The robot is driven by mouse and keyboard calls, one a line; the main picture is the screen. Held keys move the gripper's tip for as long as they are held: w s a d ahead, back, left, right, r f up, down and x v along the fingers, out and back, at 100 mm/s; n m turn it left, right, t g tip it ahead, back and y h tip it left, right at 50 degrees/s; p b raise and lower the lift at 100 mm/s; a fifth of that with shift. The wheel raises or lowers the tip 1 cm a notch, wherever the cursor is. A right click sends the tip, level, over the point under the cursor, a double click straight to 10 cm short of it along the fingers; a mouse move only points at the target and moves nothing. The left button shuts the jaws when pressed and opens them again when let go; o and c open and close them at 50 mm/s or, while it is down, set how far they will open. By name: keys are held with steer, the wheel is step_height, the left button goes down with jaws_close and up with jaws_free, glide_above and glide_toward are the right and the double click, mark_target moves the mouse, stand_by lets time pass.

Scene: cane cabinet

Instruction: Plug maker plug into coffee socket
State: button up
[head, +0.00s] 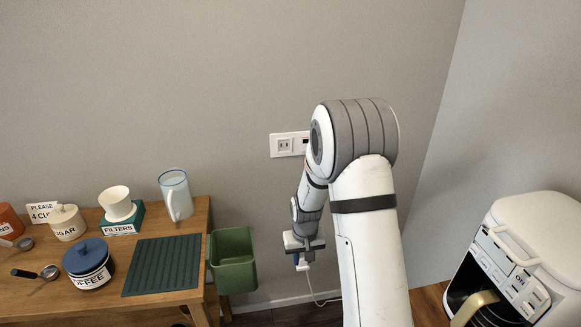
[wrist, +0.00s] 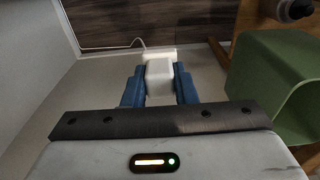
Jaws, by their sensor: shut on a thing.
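My gripper (head: 303,258) hangs low in front of the wall, just right of the green bin in the head view. In the wrist view my gripper's blue fingers (wrist: 160,88) are shut on the white maker plug (wrist: 159,75), with one finger on each side of it. A thin white cord (wrist: 138,43) runs from the plug towards the floor; it also shows in the head view (head: 322,300). The wall socket plate (head: 284,145) is white, up on the wall above and left of my gripper. My arm hides its right part. The plug's prongs cannot be made out.
A green bin (head: 232,262) hangs at the wooden table's right end, close to my gripper. The table (head: 203,216) carries a blue-lidded coffee jar (head: 87,262), a pitcher (head: 176,195) and a dark mat (head: 163,265). A white coffee maker (head: 535,235) stands at the right.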

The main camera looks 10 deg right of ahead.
steer(key=w+t+b, duration=0.4)
steer(key=w, duration=0.4)
steer(key=w+r+t+b, duration=0.5)
steer(key=w+r+t, duration=0.1)
steer(key=r, duration=0.3)
steer(key=w+r+t+b, duration=0.4)
steer(key=w+r+t, duration=0.2)
steer(key=r, duration=0.4)
steer(key=shift+r+t+b, duration=0.2)
steer(key=shift+t+b, duration=0.2)
steer(key=shift+t, duration=0.2)
steer(key=shift+w, duration=0.15)
steer(key=w+p, duration=0.3)
steer(key=w, duration=0.2)
steer(key=shift+w, duration=0.3)
steer(key=shift+b, duration=1.3)
